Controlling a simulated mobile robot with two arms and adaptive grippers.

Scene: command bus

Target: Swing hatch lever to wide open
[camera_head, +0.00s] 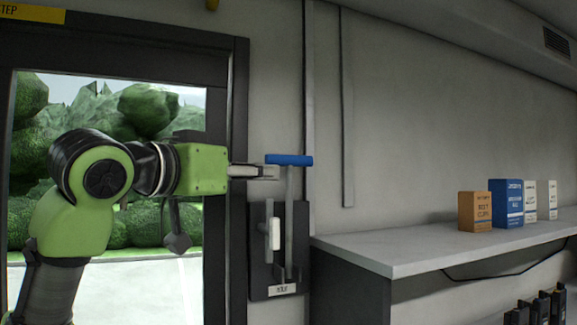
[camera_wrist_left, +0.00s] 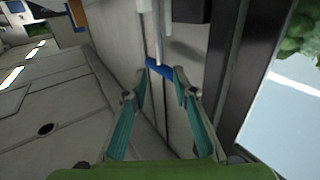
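The hatch lever is a grey upright shaft with a blue T-shaped handle (camera_head: 289,160), rising from a dark wall plate (camera_head: 262,280) beside the door frame. My left gripper (camera_head: 275,172) comes from the left, its fingertips right at the handle, just below the blue bar in the head view. In the left wrist view the two teal-sided fingers of the gripper (camera_wrist_left: 160,72) stand apart, with the blue handle (camera_wrist_left: 158,69) between their tips. I cannot tell whether they touch it. My right gripper is in neither view.
A white-handled second lever (camera_head: 275,233) is on the same plate. A grey counter (camera_head: 400,248) on the right carries an orange box (camera_head: 475,211), a blue box (camera_head: 506,204) and two pale boxes (camera_head: 541,201). The dark door frame (camera_head: 236,130) stands left of the plate.

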